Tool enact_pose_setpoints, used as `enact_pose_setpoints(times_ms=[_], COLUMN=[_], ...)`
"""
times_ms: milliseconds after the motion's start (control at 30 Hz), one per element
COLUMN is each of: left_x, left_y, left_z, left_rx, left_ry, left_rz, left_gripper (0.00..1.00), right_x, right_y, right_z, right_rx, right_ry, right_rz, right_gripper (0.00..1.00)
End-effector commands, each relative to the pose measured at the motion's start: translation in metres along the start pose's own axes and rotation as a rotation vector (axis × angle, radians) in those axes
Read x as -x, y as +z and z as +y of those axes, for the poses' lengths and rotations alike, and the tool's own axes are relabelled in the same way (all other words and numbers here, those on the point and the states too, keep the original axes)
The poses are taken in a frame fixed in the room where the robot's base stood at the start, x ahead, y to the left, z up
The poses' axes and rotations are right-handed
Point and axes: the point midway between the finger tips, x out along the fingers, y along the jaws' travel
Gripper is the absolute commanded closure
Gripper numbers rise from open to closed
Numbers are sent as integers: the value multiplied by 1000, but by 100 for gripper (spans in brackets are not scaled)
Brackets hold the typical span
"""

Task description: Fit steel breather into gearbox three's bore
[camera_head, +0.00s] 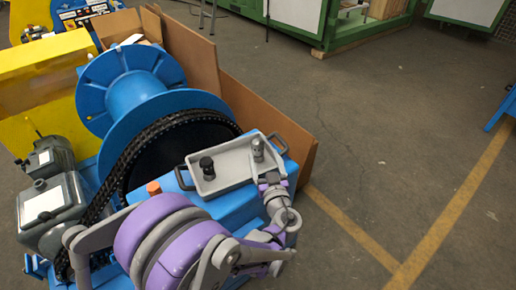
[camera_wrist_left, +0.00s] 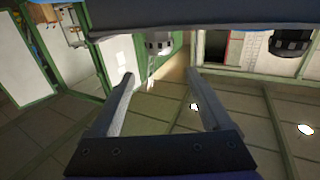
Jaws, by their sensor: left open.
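The steel breather (camera_head: 258,150) stands upright at the right end of a grey tray (camera_head: 228,172). My left gripper (camera_head: 268,180) is beside the tray's right end, just below the steel breather in the head view. In the left wrist view the gripper (camera_wrist_left: 160,74) is open with nothing between its fingers. The steel breather (camera_wrist_left: 158,42) shows upside down beyond the fingertips, lined up with the gap. Two grey-green gearboxes, a nearer one (camera_head: 48,206) and a farther one (camera_head: 52,156), are at left. I cannot tell which is gearbox three, and no bore is clear.
A black breather (camera_head: 207,168) stands on the same tray; it also shows in the left wrist view (camera_wrist_left: 290,42). A blue spool (camera_head: 128,90), a black chain (camera_head: 160,130) and an orange cap (camera_head: 153,188) are close by. Brown boards (camera_head: 265,115) stand behind the tray. Open floor lies right.

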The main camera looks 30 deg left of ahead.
Motion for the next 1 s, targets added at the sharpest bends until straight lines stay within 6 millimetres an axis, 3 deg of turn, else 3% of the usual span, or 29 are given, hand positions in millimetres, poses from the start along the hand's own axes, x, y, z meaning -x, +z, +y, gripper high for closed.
enact_pose_setpoints(times_ms=[267,533,833,1000], left_x=[-25,-62,-67,-67], left_y=[5,13,14,14], left_z=[-1,-2,-1,-1], left_rx=[-2,-2,-1,-1], left_ry=[-1,-1,0,0], left_rz=[-1,-1,-1,-2], left_gripper=[18,18,18,47], right_x=[1,3,3,3], right_y=[-1,-2,-2,-2], right_z=[0,0,0,0], right_rx=[0,0,0,0], right_ry=[0,0,0,0], right_rz=[0,1,1,1], right_gripper=[0,0,0,0])
